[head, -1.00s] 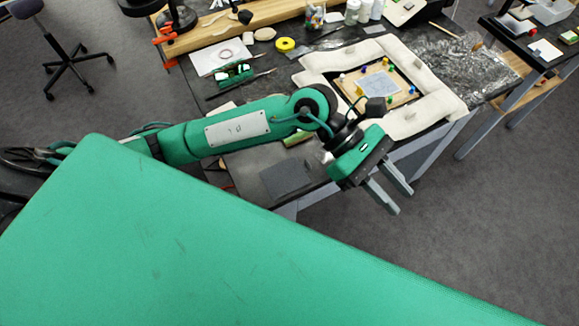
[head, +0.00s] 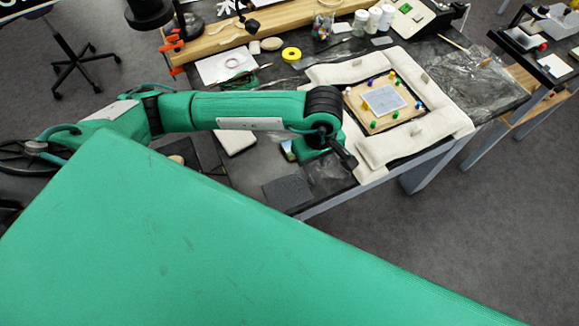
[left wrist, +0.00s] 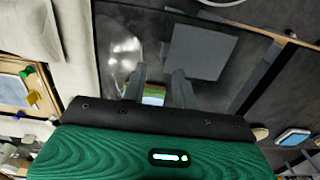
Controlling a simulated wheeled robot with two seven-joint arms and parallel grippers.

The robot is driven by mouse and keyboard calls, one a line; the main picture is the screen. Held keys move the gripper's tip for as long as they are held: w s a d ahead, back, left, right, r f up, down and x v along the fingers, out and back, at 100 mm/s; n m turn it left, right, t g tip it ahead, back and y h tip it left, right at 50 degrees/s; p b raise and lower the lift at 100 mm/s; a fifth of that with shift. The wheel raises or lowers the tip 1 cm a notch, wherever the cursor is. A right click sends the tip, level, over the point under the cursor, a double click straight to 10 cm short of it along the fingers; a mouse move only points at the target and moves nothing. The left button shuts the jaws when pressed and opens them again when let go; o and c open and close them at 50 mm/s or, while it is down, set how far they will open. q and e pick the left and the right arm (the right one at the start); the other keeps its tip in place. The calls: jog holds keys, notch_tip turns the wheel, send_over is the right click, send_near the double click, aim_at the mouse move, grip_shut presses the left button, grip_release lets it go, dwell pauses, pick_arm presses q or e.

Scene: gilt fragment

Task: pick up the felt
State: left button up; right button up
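A flat dark grey square, which I take to be the felt (head: 287,192), lies on the black table near its front edge. It shows as a grey square in the left wrist view (left wrist: 203,48), beyond the fingertips. My left gripper (left wrist: 160,78) is open, with a clear gap between its two fingers and nothing held. My right gripper is in neither view.
A crumpled clear plastic sheet (head: 330,176) lies right of the square. A small green and blue block (left wrist: 154,95) shows behind the fingers. A padded white frame (head: 438,127) surrounds a board (head: 405,113) with coloured pins.

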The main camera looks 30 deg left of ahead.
aim_at(311, 178)
pick_arm(q)
jog(key=shift+f, duration=0.95)
jog(key=shift+f+p, duration=0.4)
jog(key=shift+p, duration=0.2)
jog(key=f, duration=0.1)
jog(key=f+p, duration=0.2)
jog(key=shift+s+a+f, duration=0.15)
jog(key=shift+a, duration=0.1)
jog(key=shift+f, duration=0.65)
grip_shut()
